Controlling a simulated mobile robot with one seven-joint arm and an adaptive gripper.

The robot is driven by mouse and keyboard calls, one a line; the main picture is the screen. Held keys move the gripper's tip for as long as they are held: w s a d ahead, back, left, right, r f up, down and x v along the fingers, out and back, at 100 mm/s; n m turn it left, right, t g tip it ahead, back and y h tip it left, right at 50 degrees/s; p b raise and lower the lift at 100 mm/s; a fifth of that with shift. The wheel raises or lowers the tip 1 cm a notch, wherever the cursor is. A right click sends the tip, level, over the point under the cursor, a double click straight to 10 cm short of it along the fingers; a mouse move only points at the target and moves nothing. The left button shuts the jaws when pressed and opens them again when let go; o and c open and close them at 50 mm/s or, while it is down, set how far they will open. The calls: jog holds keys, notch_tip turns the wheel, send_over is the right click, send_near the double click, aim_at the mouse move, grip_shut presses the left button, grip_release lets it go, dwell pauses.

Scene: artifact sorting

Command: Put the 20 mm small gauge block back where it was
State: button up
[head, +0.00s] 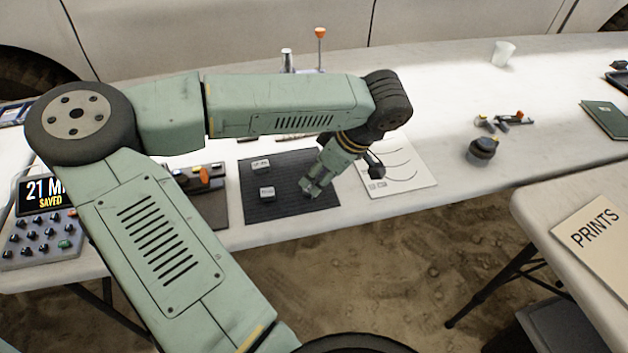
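Two small light blocks lie on a dark mat (290,163) on the white table. One block (261,164) is near the mat's back edge and the other block (267,193) is nearer the front. Their labels are too small to read, so I cannot tell which, if either, is the 20 mm gauge block. My gripper (311,189) points down at the right part of the mat, to the right of both blocks and apart from them. Its fingertips are small and partly hidden by the gripper itself. I cannot tell whether it is open or holds anything.
A keypad device (42,250) with a display reading "21 M…" and "SAVED" stands at the left. A white sheet with curves (405,180) lies right of the mat. A dark round object (482,150) and a white cup (502,53) stand farther right. The table's front edge is close below the mat.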

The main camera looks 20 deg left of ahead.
jog(key=b+v, duration=0.1)
jog(key=v, duration=0.7)
jog(key=shift+r, duration=0.3)
jog(key=shift+d, duration=0.15)
